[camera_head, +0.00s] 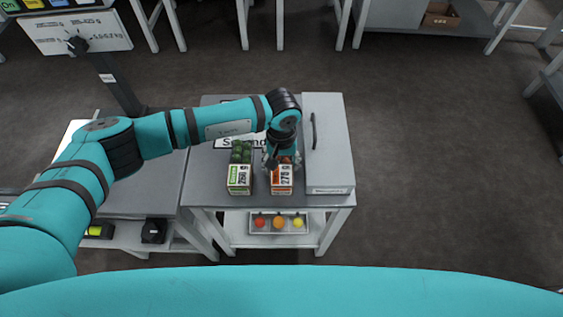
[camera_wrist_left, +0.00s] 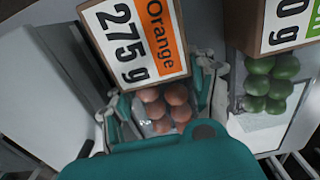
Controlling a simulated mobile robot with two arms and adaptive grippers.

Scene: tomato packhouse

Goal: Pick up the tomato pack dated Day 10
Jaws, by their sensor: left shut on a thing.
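A tomato pack with an orange label (camera_head: 281,179) stands on the grey table. In the left wrist view its card (camera_wrist_left: 135,40) reads "Orange 275 g", and several orange-red tomatoes lie behind it. My left gripper (camera_head: 281,160) comes down from above with its fingers on both sides of this pack, shut on it. The fingers also show in the left wrist view (camera_wrist_left: 163,98). A second pack with a green label (camera_head: 239,179) and several green tomatoes stands to its left, apart from it; it is partly seen in the left wrist view (camera_wrist_left: 270,75). I cannot read a date on either pack. My right gripper is not in view.
A light grey box with a dark handle (camera_head: 328,142) stands close on the right of the orange pack. The grey table (camera_head: 207,160) holds a partly hidden sign. A tray (camera_head: 300,230) with red, orange and yellow tomatoes is on the shelf below. A lower table (camera_head: 150,198) adjoins left.

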